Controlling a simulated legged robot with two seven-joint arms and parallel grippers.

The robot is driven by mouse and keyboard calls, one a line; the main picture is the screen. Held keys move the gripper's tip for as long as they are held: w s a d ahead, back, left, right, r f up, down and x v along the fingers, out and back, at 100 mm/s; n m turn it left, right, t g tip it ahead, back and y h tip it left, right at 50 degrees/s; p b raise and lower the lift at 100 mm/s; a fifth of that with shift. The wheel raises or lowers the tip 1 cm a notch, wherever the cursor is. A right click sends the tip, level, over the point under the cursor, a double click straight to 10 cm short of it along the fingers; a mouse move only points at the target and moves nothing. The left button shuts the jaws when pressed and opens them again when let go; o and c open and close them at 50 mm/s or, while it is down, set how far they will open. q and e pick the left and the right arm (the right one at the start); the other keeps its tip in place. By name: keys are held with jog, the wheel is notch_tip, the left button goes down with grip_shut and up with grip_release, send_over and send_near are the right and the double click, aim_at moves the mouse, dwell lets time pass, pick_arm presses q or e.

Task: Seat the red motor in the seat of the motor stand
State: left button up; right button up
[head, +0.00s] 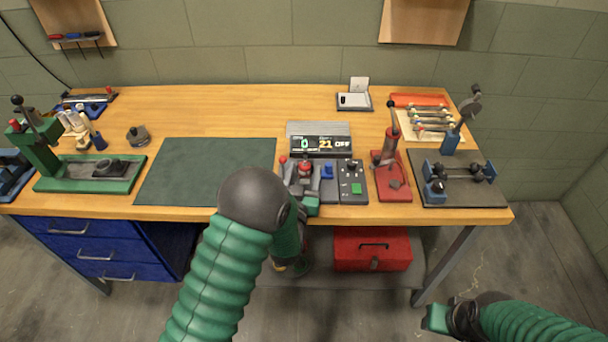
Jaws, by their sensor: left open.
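A small red part, which looks like the red motor (305,166), shows at the left end of the console in the middle of the bench. Dark parts surround it, and I cannot tell whether it sits in the motor stand's seat or apart from it. My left gripper (303,184) is open, right at this spot, reaching up over the bench's front edge. My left arm's elbow and the gripper hide much of the stand and the motor's lower part. My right gripper (438,317) is low at the bottom right, off the bench, far from the motor; its fingers are too unclear to read.
A red lever press (388,178) stands to the right, then a dark plate (462,195) with a fixture. A dark green mat (205,172) lies clear to the left. A green press base (90,174) is farther left.

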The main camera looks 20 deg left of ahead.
pick_arm(q)
jog(key=shift+s, duration=0.3)
jog(key=s+d+p, duration=0.2)
jog(key=s+p, duration=0.1)
jog(key=s, duration=1.3)
jog(key=shift+p, duration=0.4)
jog(key=shift+d, duration=0.1)
